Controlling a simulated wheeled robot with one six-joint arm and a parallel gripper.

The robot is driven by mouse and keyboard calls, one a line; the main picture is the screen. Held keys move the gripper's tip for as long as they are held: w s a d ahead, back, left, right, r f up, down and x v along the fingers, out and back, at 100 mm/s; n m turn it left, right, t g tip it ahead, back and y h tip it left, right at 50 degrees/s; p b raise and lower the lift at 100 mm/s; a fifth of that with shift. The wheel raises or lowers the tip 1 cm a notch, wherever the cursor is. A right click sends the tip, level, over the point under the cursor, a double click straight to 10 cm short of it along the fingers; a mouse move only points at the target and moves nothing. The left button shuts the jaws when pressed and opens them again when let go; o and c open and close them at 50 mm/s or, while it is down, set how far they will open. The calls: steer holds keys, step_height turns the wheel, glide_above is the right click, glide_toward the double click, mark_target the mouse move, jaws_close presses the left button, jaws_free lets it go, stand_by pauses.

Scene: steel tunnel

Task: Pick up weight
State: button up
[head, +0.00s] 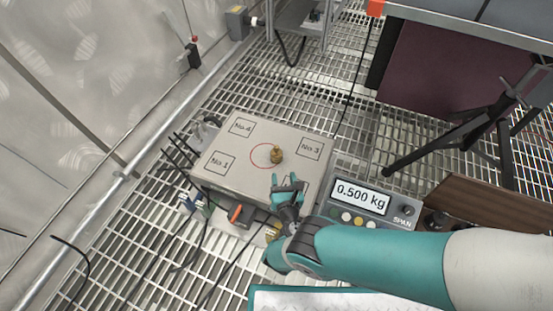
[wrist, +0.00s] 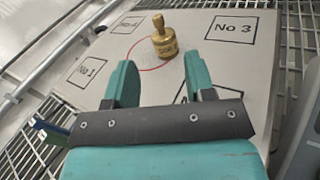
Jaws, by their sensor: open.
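A small brass weight (head: 276,155) with a knob on top stands upright on a grey metal platform (head: 229,142). It stands at the right edge of a red circle marked on the plate. In the wrist view the weight (wrist: 163,40) is ahead of my gripper (wrist: 158,82), beyond the teal fingertips and roughly in line with the gap between them. My gripper (head: 288,180) is open and empty, over the near part of the platform. The fingers are apart from the weight. A display (head: 359,203) beside the platform reads 0.500 kg.
The platform has marked squares No 1 (head: 222,162), No 4 (head: 242,127) and No 3 (head: 310,148); another square is partly hidden by my gripper. Cables (head: 190,150) run along its left side. A black tripod (head: 470,120) stands at the right. The floor is steel grating.

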steer(key=shift+s+d+f+n+y, duration=0.3)
steer(key=shift+s+f+n, duration=0.25)
steer(key=shift+s+n, duration=0.15)
steer(key=shift+f+b, duration=0.2)
steer(key=shift+b, duration=0.15)
steer(key=b, duration=0.8)
glide_toward(277, 149)
steer(key=w, duration=0.1)
steer(key=w+f, duration=0.1)
steer(key=shift+w+f, duration=0.15)
steer(key=shift+w, duration=0.15)
steer(key=w+b, duration=0.1)
steer(key=b, duration=0.1)
steer(key=w+b, duration=0.1)
steer(key=b, duration=0.2)
steer(key=shift+w+a+b, duration=0.15)
steer(key=shift+a+b, duration=0.15)
steer(key=shift+b, duration=0.05)
steer(key=shift+w+a+r+b, duration=0.15)
steer(key=shift+w+b, duration=0.45)
steer(key=shift+w+a+r+b, duration=0.1)
steer(key=shift+w+r+b, duration=0.05)
steer(key=shift+w+b, duration=0.45)
steer(key=w+b, duration=0.2)
steer(key=w+a+b, duration=0.1)
steer(key=w+b, duration=0.1)
steer(key=w, duration=0.1)
steer(key=shift+a+r, duration=0.15)
steer(key=shift+r, duration=0.2)
steer(key=shift+c, duration=0.5)
